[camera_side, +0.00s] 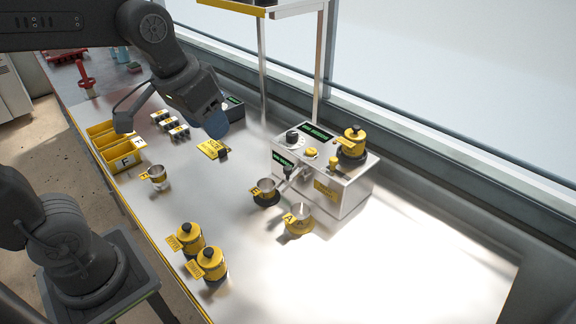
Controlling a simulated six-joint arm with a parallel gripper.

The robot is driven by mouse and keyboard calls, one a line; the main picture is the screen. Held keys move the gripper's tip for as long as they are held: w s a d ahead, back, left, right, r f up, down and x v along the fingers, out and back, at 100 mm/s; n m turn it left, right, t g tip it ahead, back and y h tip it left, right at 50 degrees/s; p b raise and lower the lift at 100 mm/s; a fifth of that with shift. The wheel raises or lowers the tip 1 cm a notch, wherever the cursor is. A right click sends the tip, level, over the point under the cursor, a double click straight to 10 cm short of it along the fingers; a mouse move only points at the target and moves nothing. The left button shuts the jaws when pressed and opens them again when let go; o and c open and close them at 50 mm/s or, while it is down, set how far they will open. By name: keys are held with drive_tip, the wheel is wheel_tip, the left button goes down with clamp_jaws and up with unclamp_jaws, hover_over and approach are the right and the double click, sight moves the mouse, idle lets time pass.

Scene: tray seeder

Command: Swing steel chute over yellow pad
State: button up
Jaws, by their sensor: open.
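A tray seeder machine (330,192) with a steel body stands on the bench at centre right. Its short steel chute (291,178) sticks out from the front face, pointing down and left towards a steel cup (266,186) on a dark pad (264,200). A second steel cup (300,213), with a yellow tag marked A, stands nearer the front on the yellow pad (296,233), which it partly covers. The chute's end is apart from this cup. My gripper (212,122) is open, high at upper left of the machine, away from the chute. Its fingertips are hard to make out.
Two yellow lidded jars (210,264) stand at the front. Another steel cup (157,176) and a yellow bin (116,150) are at left. A yellow card (212,149) lies below my gripper. A yellow-capped hopper (353,143) tops the machine. The bench's right side is clear.

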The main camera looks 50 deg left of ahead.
drive_tip(key=w+n+g, duration=0.1)
drive_tip(key=w+g, duration=0.1)
drive_tip(key=w, duration=0.8)
drive_tip(key=n+g, duration=0.1)
drive_tip(key=g, duration=0.1)
hover_over(288, 168)
wheel_tip(288, 168, down, 5)
wheel_tip(288, 168, down, 14)
drive_tip(key=shift+r, duration=0.1)
clamp_jaws()
